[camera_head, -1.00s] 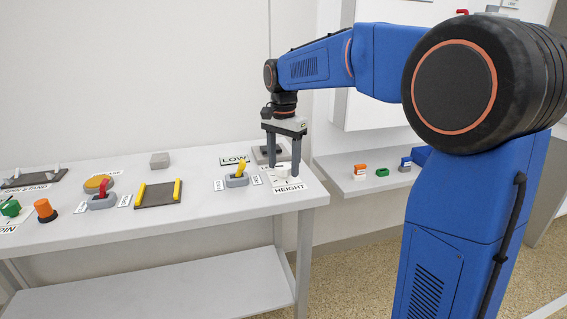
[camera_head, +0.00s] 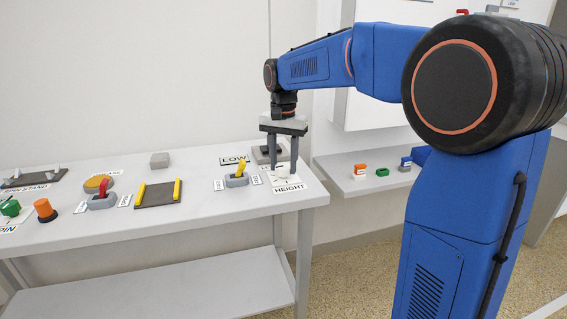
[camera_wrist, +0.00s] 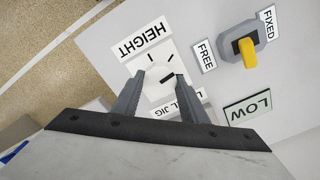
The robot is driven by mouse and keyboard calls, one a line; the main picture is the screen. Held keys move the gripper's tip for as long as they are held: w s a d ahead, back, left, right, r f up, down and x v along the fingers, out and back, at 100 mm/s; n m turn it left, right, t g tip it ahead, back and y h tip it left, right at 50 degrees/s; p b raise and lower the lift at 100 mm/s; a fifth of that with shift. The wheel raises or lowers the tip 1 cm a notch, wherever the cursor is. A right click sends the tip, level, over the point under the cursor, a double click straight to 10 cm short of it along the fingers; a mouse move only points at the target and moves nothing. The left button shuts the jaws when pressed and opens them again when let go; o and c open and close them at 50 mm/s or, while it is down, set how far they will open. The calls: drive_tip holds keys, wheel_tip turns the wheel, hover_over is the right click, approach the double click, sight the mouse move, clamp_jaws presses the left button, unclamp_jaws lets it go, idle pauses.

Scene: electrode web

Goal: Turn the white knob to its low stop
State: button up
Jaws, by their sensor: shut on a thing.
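The white knob (camera_wrist: 158,84) sits on a white dial plate with black tick marks, beside the HEIGHT label (camera_wrist: 142,38). A dark mark shows on the knob's right side in the wrist view. My gripper (camera_wrist: 160,80) has its two fingers on either side of the knob and is shut on it. In the head view my gripper (camera_head: 282,172) points straight down at the right end of the table, and the knob (camera_head: 282,169) is partly hidden between the fingers. A LOW label (camera_wrist: 249,108) lies near the dial.
A yellow toggle switch (camera_head: 241,171) stands left of the knob, between small labels such as FREE (camera_wrist: 204,54) and FIXED. The table's (camera_head: 225,207) right edge is close by. A side shelf (camera_head: 345,184) holds small coloured parts.

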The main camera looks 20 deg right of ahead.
sight(284, 166)
drive_tip(key=n, duration=0.4)
drive_tip(key=shift+n, duration=0.3)
drive_tip(key=n, duration=0.3)
drive_tip(key=shift+n, duration=0.4)
drive_tip(key=n, duration=0.4)
drive_tip(key=shift+n, duration=2)
drive_tip(key=o, duration=1)
drive_tip(key=shift+o, duration=0.2)
wheel_tip(284, 166, up, 18)
drive_tip(key=shift+f, duration=0.25)
